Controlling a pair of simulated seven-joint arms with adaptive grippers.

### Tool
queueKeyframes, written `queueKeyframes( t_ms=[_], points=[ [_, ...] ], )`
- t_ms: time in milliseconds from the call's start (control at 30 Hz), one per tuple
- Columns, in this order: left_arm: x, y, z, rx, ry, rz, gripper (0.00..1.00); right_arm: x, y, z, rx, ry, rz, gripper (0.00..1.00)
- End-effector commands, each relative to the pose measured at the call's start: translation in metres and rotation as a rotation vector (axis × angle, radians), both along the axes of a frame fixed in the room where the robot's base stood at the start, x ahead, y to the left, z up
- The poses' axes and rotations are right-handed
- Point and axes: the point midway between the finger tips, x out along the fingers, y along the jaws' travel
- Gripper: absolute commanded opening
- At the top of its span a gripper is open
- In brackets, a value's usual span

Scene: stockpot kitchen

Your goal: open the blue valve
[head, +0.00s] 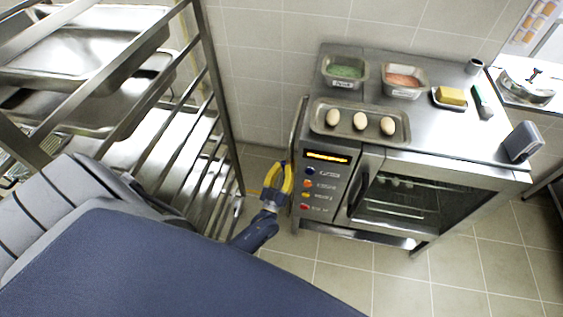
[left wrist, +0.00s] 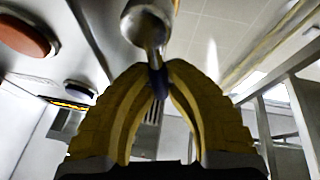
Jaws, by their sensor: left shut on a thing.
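My left gripper (head: 277,181) has yellow fingers and is low, just left of the oven's front left edge. In the left wrist view its fingers (left wrist: 160,85) close around a small dark blue piece, which I take for the blue valve (left wrist: 158,80). A round metal stem (left wrist: 147,24) meets this piece from above. In the head view a bit of dark blue (head: 283,164) shows at the fingertips; most of the valve is hidden there, and I cannot tell how far it is turned. My right gripper is not in view.
The oven (head: 415,200) stands right of the gripper, with a lit display (head: 328,157) and several coloured knobs. A tray with three eggs (head: 360,137) and food tubs are on top. A metal rack (head: 222,95) stands close on the left. The tiled floor (head: 345,285) in front is clear.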

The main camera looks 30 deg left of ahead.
Motion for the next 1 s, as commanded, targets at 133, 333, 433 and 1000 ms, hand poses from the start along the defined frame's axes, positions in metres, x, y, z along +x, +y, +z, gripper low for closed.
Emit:
queueKeyframes(
  t_ms=[133,333,433,1000],
  points=[
    [0.0029,-0.0014,0.0031,0.033,0.006,0.001,0.00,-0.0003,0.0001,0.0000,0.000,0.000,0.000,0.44],
    [0.0036,-0.0025,0.0032,0.048,0.013,0.001,0.00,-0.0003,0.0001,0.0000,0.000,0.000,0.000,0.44],
    [0.0035,-0.0025,0.0032,0.049,0.013,0.001,0.00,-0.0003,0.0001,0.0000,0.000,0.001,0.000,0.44],
    [0.0020,-0.0036,0.0012,0.048,0.016,-0.001,0.38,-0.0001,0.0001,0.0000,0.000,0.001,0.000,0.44]
  ],
)
